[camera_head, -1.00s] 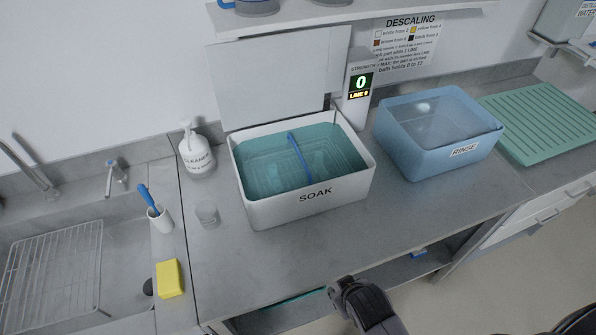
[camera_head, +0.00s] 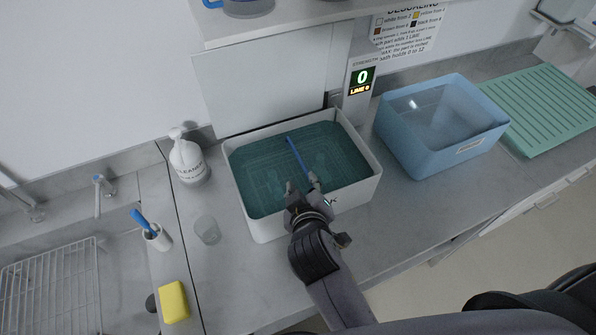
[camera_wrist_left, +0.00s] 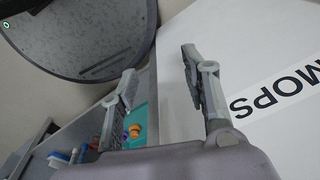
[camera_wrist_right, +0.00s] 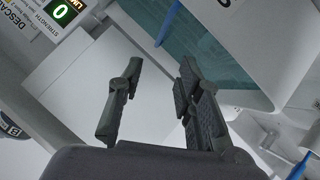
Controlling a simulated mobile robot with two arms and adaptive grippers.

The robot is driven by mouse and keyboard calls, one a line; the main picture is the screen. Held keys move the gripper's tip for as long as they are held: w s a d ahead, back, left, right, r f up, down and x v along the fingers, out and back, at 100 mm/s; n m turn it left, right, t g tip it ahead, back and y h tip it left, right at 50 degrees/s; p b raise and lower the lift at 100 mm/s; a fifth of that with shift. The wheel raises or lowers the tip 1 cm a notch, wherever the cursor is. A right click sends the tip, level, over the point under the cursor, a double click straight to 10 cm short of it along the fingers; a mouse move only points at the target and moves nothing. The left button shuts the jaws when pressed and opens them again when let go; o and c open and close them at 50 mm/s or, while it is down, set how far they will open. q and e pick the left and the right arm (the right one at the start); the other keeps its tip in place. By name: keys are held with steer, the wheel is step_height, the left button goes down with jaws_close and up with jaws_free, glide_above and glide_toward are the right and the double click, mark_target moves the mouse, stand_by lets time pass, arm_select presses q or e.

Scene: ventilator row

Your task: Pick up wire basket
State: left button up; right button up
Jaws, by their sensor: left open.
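The wire basket (camera_head: 265,165) lies under teal liquid in the white SOAK bath (camera_head: 370,190). Its thin wires show faintly, and its blue bar handle (camera_head: 297,155) crosses the middle. My right gripper (camera_head: 303,184) is open and empty over the front rim of the bath, short of the handle. It hides part of the SOAK label. In the right wrist view the open fingers (camera_wrist_right: 155,80) are apart, with a blue bar (camera_wrist_right: 168,22) beyond them. My left gripper (camera_wrist_left: 160,75) is open and empty in the left wrist view, out of the head view.
A blue RINSE tub (camera_head: 400,140) and a green ribbed mat (camera_head: 550,110) stand to the right. A cleaner bottle (camera_head: 187,160), a clear cup (camera_head: 207,230) and a yellow sponge (camera_head: 173,301) stand left. A lid panel (camera_head: 260,85) rises behind the bath. A shelf (camera_head: 300,22) overhangs it.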

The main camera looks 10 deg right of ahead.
glide_toward(300, 160)
steer(key=x, duration=0.5)
steer(key=shift+d, duration=0.1)
steer(key=b+x, duration=0.3)
steer(key=x, duration=0.1)
steer(key=shift+w+f, duration=0.2)
steer(key=shift+f, duration=0.1)
arm_select(q)
steer(key=f, duration=0.1)
steer(key=s+f, duration=0.1)
steer(key=f, duration=0.1)
steer(key=shift+s, duration=0.25)
arm_select(e)
steer(key=shift+s+r, duration=0.15)
steer(key=shift+c, duration=1.2)
arm_select(q)
steer(key=shift+s, duration=0.15)
arm_select(e)
jaws_close()
